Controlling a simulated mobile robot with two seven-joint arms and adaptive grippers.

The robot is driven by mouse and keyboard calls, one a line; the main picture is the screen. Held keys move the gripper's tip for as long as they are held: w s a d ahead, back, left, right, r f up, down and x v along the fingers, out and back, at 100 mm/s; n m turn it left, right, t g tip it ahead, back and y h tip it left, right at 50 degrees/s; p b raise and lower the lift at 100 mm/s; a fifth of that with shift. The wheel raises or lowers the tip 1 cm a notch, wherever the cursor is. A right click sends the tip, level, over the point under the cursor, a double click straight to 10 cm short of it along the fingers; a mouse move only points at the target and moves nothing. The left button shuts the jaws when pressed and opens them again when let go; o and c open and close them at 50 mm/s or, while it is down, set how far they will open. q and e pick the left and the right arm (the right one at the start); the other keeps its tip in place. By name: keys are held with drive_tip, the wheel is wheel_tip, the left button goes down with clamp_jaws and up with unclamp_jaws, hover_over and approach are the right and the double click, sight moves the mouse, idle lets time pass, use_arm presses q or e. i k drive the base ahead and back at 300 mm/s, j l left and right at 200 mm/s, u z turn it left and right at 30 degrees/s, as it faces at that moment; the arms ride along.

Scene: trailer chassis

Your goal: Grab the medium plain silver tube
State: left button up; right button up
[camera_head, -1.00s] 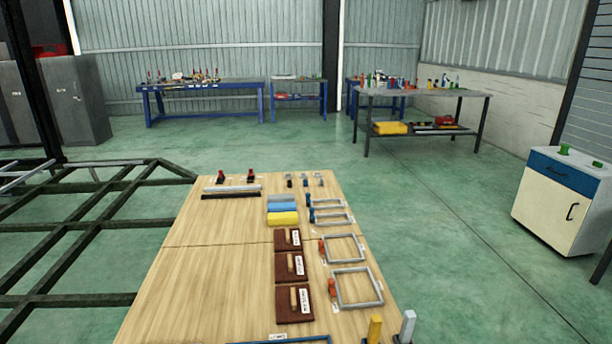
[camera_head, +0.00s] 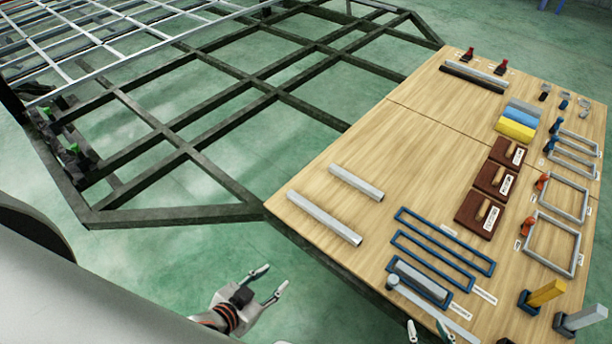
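Several silver tubes lie on the wooden table. A longer plain silver tube (camera_head: 325,217) lies near the left edge, with a shorter plain silver tube (camera_head: 356,182) behind it. Another silver tube (camera_head: 420,281) lies inside a blue outline frame near the front, and a long one (camera_head: 478,73) lies at the far end. I cannot tell for sure which is the medium one. My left gripper (camera_head: 274,278) is open and empty, off the table's left edge and nearer to me than the longer tube. My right gripper (camera_head: 425,332) shows only its fingertips at the bottom edge, apart from each other.
A grey rod with a round end (camera_head: 435,312) lies beside the framed tube. Blue outline frames (camera_head: 443,243), brown blocks (camera_head: 491,179) and grey square frames (camera_head: 553,245) fill the table's right side. A dark chassis frame (camera_head: 240,110) stands left of the table. The table's middle is clear.

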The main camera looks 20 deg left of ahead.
sight(372, 193)
drive_tip(key=u, duration=0.2)
drive_tip(key=j+z, duration=0.1)
drive_tip(key=z, duration=0.4)
drive_tip(key=i+j+z, duration=0.1)
drive_tip(key=z, duration=0.35)
drive_tip(key=j+z, duration=0.15)
drive_tip(key=z, duration=0.35)
drive_tip(key=j, duration=1)
